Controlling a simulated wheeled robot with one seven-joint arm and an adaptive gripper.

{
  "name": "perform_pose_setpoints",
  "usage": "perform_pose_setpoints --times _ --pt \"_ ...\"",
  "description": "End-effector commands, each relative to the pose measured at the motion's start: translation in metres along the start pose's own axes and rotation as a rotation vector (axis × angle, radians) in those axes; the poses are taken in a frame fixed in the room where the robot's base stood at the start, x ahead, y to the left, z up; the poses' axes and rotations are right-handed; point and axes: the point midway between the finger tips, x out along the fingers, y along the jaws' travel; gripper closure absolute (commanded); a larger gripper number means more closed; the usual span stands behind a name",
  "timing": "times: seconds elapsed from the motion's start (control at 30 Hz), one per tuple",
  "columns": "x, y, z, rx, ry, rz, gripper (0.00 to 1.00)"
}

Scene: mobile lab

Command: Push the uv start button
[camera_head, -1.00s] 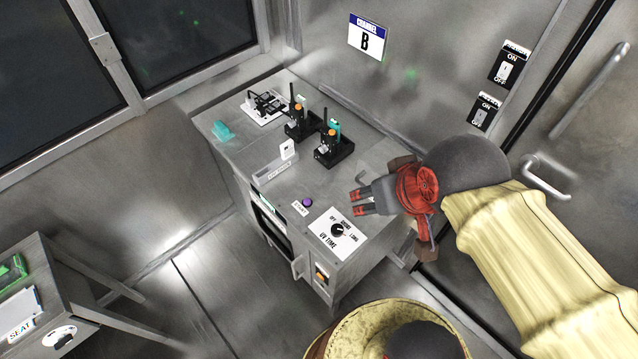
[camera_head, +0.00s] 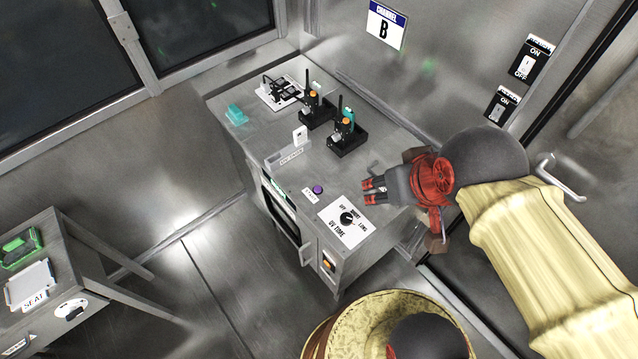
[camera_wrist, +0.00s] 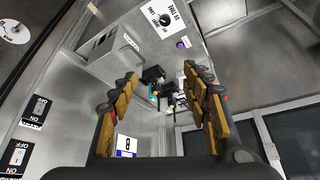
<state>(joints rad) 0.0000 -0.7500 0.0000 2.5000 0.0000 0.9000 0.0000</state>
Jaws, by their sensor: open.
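The purple button (camera_head: 318,189) sits on the steel bench top beside a small white label (camera_head: 310,195) that seems to read START. It also shows in the wrist view (camera_wrist: 181,44) at the upper middle. The UV TIME plate with its black dial (camera_head: 347,218) lies just in front of it. My gripper (camera_head: 374,190) is above the bench, to the right of the button and apart from it. Its fingers are spread and empty in the wrist view (camera_wrist: 160,76).
Black devices with orange tops (camera_head: 345,138) stand further back on the steel bench (camera_head: 240,150). A grey rack with a white card (camera_head: 289,155) and a teal block (camera_head: 236,115) are to the left. An orange switch (camera_head: 329,263) is on the bench's front. The wall is close behind.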

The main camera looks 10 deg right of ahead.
Motion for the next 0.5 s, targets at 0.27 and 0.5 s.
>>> perform_pose_setpoints --times 0.27,0.5 --pt "0.0 0.0 0.0 0.0 0.0 0.0 0.52" --pt "0.0 0.0 0.0 0.0 0.0 0.0 0.55"
